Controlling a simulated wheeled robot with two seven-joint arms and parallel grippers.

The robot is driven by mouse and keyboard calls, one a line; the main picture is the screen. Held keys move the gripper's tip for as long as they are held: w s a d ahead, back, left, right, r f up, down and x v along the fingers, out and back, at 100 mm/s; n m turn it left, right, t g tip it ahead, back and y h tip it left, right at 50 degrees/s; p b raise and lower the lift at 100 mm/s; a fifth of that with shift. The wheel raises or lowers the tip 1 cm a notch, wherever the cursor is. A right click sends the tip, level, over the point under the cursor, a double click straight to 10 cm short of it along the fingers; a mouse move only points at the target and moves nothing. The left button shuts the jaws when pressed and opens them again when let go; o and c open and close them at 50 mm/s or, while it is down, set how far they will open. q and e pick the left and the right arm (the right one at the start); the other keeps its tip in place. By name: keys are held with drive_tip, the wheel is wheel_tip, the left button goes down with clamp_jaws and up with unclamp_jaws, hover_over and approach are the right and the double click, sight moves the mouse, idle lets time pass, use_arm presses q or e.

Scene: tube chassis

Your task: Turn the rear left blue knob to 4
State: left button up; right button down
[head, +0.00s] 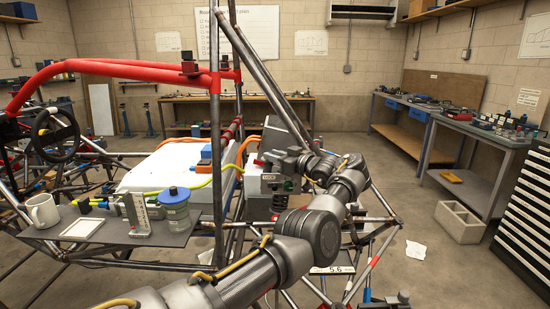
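My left arm comes in from the bottom, bends at the middle and reaches back to the left. A small red part (258,163) shows beside the gripper.
Frame tubes (215,130) rise close to the left of my gripper, and a diagonal tube (250,60) passes above it. A dark tray (150,233) at left holds a mug (43,210) and a blue-lidded jar (175,210).

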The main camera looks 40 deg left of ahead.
use_arm(q)
drive_tip(key=o, duration=0.4)
drive_tip(key=shift+d, duration=0.25)
drive_tip(key=d+b, duration=0.2)
drive_tip(key=d, duration=0.8)
drive_tip(key=shift+s+d, duration=0.15)
drive_tip(key=shift+s, duration=0.05)
use_arm(e)
drive_tip(key=shift+w+a+f, duration=0.1)
drive_tip(key=shift+w+a, duration=0.05)
drive_tip(key=shift+w, duration=0.75)
drive_tip(key=shift+w+a+f, duration=0.1)
drive_tip(key=shift+w+a, duration=0.05)
drive_tip(key=shift+w, duration=0.75)
